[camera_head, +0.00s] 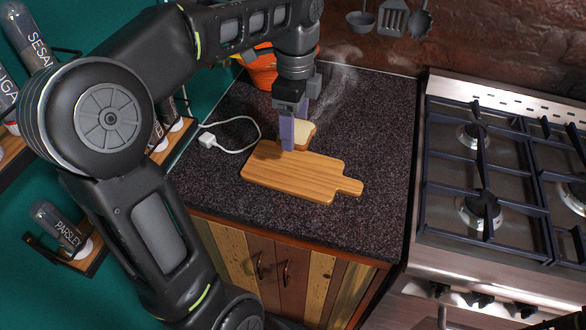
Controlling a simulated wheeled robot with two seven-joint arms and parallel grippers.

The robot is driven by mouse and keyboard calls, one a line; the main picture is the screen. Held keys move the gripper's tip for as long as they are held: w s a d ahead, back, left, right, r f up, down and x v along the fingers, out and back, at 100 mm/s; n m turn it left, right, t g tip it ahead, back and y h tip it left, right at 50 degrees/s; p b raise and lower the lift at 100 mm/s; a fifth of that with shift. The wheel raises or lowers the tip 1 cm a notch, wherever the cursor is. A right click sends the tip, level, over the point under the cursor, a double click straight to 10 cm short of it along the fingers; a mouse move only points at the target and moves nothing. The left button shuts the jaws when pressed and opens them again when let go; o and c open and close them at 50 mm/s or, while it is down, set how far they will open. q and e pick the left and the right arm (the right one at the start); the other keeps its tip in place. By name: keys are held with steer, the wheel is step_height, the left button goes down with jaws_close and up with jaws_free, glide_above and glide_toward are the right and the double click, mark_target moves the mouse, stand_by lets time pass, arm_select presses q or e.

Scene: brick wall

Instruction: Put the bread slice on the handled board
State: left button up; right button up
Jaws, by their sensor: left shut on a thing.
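The handled board (297,175) is light wood and lies flat on the dark speckled counter, its handle pointing right. The bread slice (304,132) is pale with a brown crust and shows at the board's far edge. My left gripper (290,135) comes down from above and is shut on the bread slice. Its fingers hide part of the slice. I cannot tell whether the slice touches the board or is held above it. My right gripper is not in view.
A stove (500,190) with black grates stands to the right. An orange pot (262,68) sits behind my left arm. A white cable with a plug (207,140) lies left of the board. Spice jars (58,225) stand on wall shelves at left. The counter's right side is clear.

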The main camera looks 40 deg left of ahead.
arm_select(q)
steer(key=shift+s+a+r, duration=0.1)
steer(key=shift+s+a, duration=0.05)
glide_above(293, 168)
step_height(293, 168, down, 6)
steer(key=shift+f, duration=0.15)
stand_by(0.4)
steer(key=shift+f, duration=0.1)
steer(key=shift+f, duration=1.8)
steer(key=shift+f, duration=0.15)
steer(key=o, duration=1.4)
